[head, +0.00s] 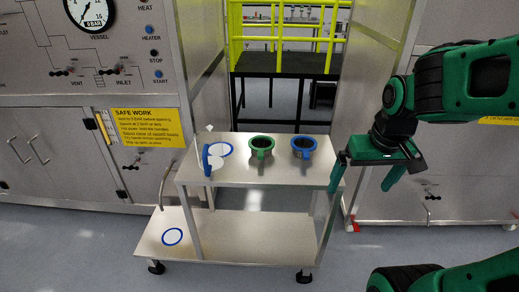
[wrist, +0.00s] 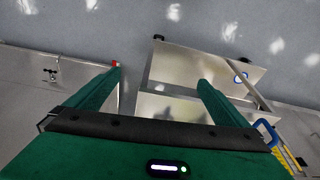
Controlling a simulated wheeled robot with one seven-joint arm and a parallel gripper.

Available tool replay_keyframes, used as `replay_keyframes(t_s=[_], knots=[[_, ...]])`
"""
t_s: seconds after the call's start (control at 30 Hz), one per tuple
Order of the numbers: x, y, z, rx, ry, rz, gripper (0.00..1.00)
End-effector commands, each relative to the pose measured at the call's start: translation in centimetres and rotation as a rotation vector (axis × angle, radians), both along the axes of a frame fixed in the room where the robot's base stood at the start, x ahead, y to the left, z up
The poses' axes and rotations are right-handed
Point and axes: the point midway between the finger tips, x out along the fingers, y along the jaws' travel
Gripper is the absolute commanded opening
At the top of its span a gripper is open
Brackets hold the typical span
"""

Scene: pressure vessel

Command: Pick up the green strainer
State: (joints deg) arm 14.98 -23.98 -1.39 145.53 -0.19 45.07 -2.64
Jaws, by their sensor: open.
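The green strainer (head: 262,144) is a cup with a green rim and a dark inside. It stands upright on the top of the steel cart, near the middle, in the head view. My gripper (head: 364,184) is open and empty, beyond the cart's right edge and apart from the strainer. I cannot make out the green strainer in the wrist view.
A blue-rimmed strainer (head: 303,146) stands just right of the green one. Another blue ring (head: 172,236) is on the lower shelf. Steel cabinets (head: 85,150) flank the cart.

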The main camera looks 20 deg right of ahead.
Motion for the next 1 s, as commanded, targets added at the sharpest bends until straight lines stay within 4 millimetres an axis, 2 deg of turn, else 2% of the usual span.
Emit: replay_keyframes(t_s=[0.03, 0.1, 0.2, 0.3, 0.4, 0.57, 0.7, 0.83, 1.0], knots=[[3.2, 2.5, -0.2, -0.009, -0.061, 0.115, 1.00], [7.5, 5.8, -0.5, -0.008, -0.157, 0.254, 1.00], [12.2, 9.3, -1.6, 0.012, -0.270, 0.402, 1.00], [15.8, 11.5, -3.0, 0.036, -0.366, 0.499, 1.00], [19.0, 12.8, -4.4, 0.060, -0.459, 0.561, 1.00], [23.4, 13.9, -6.4, 0.085, -0.616, 0.607, 1.00], [26.7, 13.8, -7.7, 0.087, -0.755, 0.595, 1.00], [29.0, 12.7, -8.7, 0.068, -0.863, 0.550, 1.00], [30.6, 11.3, -9.3, 0.037, -0.942, 0.495, 1.00]])
